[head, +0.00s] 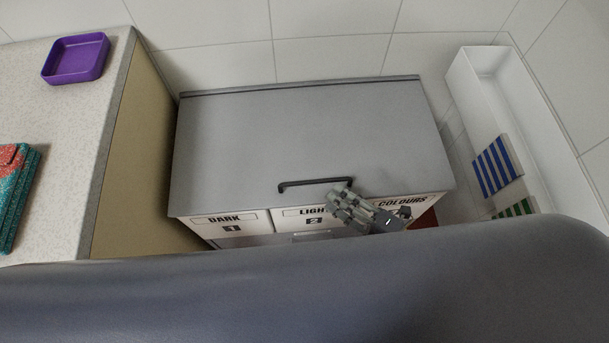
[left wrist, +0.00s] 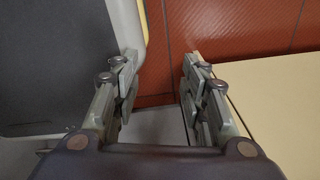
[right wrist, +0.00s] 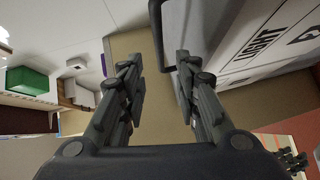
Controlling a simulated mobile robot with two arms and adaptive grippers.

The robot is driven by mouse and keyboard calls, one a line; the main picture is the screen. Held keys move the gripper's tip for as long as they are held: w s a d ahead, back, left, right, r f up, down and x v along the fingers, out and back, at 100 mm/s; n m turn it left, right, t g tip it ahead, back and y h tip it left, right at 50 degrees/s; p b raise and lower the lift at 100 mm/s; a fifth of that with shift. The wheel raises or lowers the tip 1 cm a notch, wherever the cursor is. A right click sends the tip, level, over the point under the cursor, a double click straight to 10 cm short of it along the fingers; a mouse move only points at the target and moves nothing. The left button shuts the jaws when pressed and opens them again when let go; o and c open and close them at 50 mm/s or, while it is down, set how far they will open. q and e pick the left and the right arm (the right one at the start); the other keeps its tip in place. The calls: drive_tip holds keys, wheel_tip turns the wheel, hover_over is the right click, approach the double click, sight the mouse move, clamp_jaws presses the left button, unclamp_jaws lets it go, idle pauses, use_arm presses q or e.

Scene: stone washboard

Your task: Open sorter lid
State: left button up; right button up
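The sorter is a white box with a flat grey lid (head: 300,135), which lies shut. A black bar handle (head: 315,183) sits near the lid's front edge. The sorter front (head: 238,221) carries the labels DARK, LIGHT and COLOURS. My right gripper (head: 338,192) is at the right end of the handle. In the right wrist view my right gripper (right wrist: 160,65) is open, with the dark handle (right wrist: 157,35) just beyond its fingertips, nearer the right finger. My left gripper (left wrist: 156,62) is open and empty in the left wrist view; it is not visible in the head view.
A speckled counter (head: 70,130) stands left of the sorter, with a purple tray (head: 77,58) and folded red and teal cloths (head: 17,190). A white open bin (head: 487,100) with striped cloths (head: 496,165) stands at the right. The lid top is clear.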

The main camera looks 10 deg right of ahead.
sight(312, 181)
drive_tip(key=x, duration=0.4)
drive_tip(key=shift+w, duration=0.3)
drive_tip(key=x, duration=0.3)
drive_tip(key=shift+w+a, duration=0.2)
drive_tip(key=shift+a, duration=0.05)
drive_tip(key=shift+w+a+f, duration=0.15)
drive_tip(key=shift+w+a, duration=0.15)
drive_tip(key=shift+w, duration=0.05)
clamp_jaws()
use_arm(q)
drive_tip(key=d, duration=0.2)
drive_tip(key=shift+s+d+r, duration=0.25)
drive_tip(key=shift+d+r, duration=0.05)
drive_tip(key=shift+d, duration=0.05)
